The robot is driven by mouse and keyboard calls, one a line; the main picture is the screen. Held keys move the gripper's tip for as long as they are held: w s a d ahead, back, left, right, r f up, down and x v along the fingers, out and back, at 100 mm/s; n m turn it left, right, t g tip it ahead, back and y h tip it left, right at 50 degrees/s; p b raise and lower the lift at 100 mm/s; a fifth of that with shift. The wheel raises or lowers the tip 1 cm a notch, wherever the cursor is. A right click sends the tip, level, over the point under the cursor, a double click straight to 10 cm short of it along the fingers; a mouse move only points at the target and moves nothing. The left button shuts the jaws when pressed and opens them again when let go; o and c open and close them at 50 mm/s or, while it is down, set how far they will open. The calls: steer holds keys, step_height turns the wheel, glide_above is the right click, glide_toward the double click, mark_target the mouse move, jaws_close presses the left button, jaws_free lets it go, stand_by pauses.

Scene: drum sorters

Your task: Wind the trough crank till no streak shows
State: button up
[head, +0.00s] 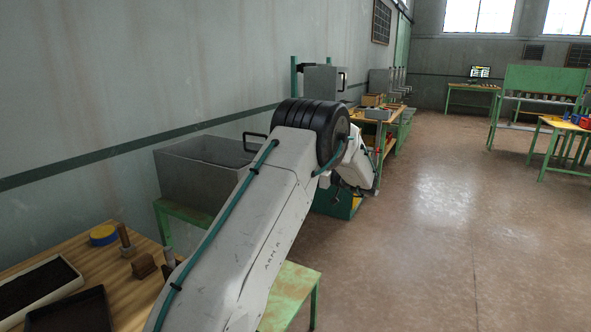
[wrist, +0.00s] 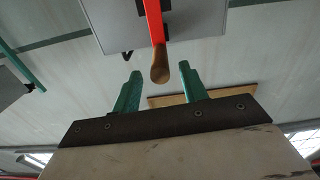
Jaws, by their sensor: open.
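In the wrist view the two green fingers of my gripper (wrist: 160,72) are open and apart. A red bar with a rounded wooden grip (wrist: 160,68) comes down from a grey box (wrist: 195,22). The grip's end shows between the fingertips; neither finger visibly touches it. I cannot tell its depth from the fingers or whether this is the trough crank. In the head view a grey trough (head: 185,180) stands on a green stand by the wall, left of my arm. My arm hides my fingertips there. No streak can be made out.
A wooden bench (head: 100,262) with dark trays, a yellow-blue roll and small wooden pieces is at lower left. A grey box-shaped machine (head: 325,80) stands beyond my arm, near another bench (head: 385,125). Open floor (head: 430,230) lies to the right.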

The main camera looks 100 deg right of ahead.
steer(key=shift+v, duration=1.3)
